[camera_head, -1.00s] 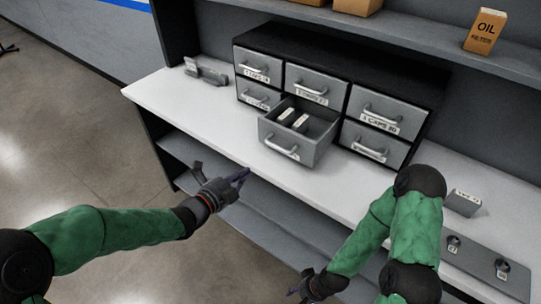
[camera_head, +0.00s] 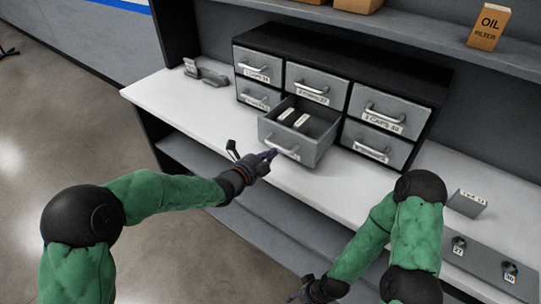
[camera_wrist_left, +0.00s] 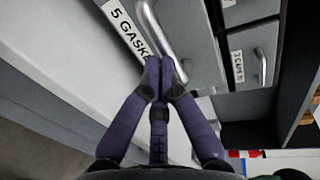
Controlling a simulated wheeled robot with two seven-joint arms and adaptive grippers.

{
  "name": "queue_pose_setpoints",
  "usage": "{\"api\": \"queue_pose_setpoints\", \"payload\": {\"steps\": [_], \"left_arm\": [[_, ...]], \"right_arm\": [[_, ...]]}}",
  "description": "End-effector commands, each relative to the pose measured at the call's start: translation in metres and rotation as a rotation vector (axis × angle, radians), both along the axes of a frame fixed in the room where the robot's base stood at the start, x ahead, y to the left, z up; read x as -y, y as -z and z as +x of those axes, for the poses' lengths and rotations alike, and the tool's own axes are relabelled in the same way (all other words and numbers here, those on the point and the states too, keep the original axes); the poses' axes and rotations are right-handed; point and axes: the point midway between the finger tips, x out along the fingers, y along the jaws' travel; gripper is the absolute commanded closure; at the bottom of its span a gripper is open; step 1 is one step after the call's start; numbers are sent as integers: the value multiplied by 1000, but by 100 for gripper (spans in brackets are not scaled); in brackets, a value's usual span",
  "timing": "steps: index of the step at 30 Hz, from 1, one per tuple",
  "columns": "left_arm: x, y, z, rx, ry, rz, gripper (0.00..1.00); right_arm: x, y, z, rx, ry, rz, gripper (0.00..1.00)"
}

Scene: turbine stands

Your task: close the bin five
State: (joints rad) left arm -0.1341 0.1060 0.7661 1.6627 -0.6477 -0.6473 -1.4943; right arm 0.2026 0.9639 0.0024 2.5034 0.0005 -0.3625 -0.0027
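Bin five (camera_head: 305,138) is the grey lower-middle drawer of the cabinet, pulled out, with small white-labelled things inside. Its front and "5 GASK…" label (camera_wrist_left: 128,25) show in the left wrist view, with its bar handle (camera_wrist_left: 160,30). My left gripper (camera_head: 268,155) is in front of the drawer, close to its handle. In the left wrist view its purple fingers (camera_wrist_left: 160,68) are drawn together with nothing between them, tips at the handle; contact is unclear. My right gripper (camera_head: 303,294) is low at the bottom edge, partly cut off, far from the drawer.
The black cabinet (camera_head: 300,42) stands on a white worktop (camera_head: 190,115); its other drawers are shut. A grey stand (camera_head: 205,75) is at left. A grey block (camera_head: 467,203) and a panel with knobs (camera_head: 480,258) are at right. An oil filter box (camera_head: 488,27) sits on the shelf above.

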Motion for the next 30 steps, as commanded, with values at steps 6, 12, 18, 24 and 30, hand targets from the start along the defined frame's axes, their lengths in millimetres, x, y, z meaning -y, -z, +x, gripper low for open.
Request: {"api": "queue_pose_setpoints", "payload": {"steps": [6,12,18,24,30], "left_arm": [[1,0,1,0,0,0,100],[1,0,2,0,0,0,100],[10,3,13,1,1,0,100],[32,5,43,3,4,1,100],[59,4,80,1,2,0,100]], "right_arm": [[0,0,0,0,0,0,42],[0,1,0,0,0,0,42],[0,9,0,0,0,0,42],[0,27,0,0,0,0,42],[0,41,0,0,0,0,42]]}}
